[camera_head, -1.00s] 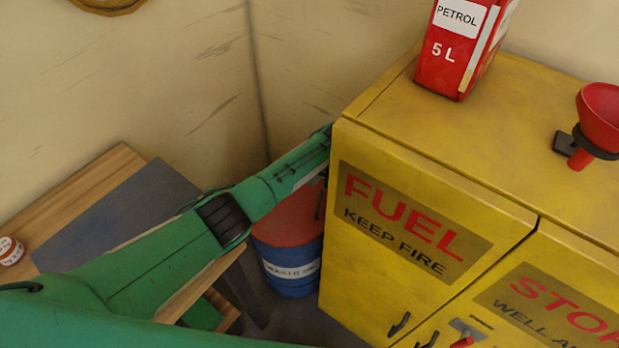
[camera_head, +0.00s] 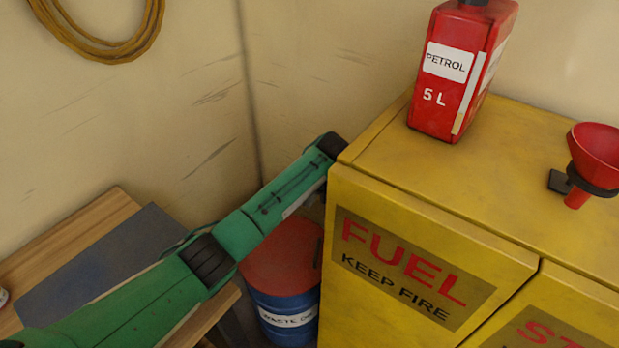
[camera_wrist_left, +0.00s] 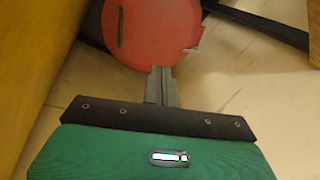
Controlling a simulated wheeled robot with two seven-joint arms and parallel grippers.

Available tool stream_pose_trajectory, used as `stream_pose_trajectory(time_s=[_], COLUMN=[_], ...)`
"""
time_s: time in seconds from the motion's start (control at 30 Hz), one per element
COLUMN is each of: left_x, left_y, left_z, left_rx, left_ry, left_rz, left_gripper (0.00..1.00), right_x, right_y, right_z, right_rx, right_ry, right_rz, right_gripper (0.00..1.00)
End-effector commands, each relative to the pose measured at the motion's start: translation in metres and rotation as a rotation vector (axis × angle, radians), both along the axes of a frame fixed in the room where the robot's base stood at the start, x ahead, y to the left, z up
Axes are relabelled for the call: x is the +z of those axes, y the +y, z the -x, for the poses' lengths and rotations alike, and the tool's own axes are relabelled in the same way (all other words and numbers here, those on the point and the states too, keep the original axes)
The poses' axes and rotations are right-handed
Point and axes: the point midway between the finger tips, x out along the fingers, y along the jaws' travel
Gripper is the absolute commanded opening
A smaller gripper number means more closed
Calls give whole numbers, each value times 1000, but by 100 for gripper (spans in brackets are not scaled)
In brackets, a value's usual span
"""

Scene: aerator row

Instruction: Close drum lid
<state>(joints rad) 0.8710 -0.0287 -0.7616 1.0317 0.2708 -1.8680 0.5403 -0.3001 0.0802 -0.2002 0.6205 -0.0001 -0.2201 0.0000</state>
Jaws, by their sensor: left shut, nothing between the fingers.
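The blue drum (camera_head: 290,313) with a white "WASTE OIL" label stands in the corner beside the yellow cabinet. Its red lid (camera_head: 280,252) is at the drum's top, partly covered by my left arm; I cannot tell whether it lies fully flat. In the left wrist view the lid (camera_wrist_left: 150,35) is a red disc with a dark slot-like bar. My left gripper (camera_wrist_left: 161,70) is shut and empty, its fingertips at the lid's near edge in that view; contact is unclear. In the head view its fingers are hidden behind the arm and cabinet. My right gripper is out of view.
The yellow fuel cabinet (camera_head: 390,290) stands close right of the drum, with a red petrol can (camera_head: 447,100) and red funnel (camera_head: 592,155) on top. A wooden bench (camera_head: 75,230) with a grey mat is at left. A coiled hose (camera_head: 140,45) hangs on the wall.

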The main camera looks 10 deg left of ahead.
Motion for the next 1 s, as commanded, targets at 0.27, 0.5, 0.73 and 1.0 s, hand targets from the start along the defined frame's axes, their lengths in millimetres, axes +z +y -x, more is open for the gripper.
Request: stream_pose_trajectory(time_s=[0.27, 0.5, 0.73, 1.0], left_x=[71, 92, 94, 44], left_y=[0, 0, 0, 3], left_z=[-1, 0, 0, -12], left_rx=[-1, -1, -1, -9], left_ry=[-4, -1, 0, -32], left_rz=[0, -1, -1, 94], left_gripper=[0, 0, 0, 0], right_x=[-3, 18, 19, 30], right_y=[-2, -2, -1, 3], right_z=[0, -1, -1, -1], right_rx=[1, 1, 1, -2], right_ry=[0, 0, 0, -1], right_rz=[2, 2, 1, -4], right_gripper=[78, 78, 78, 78])
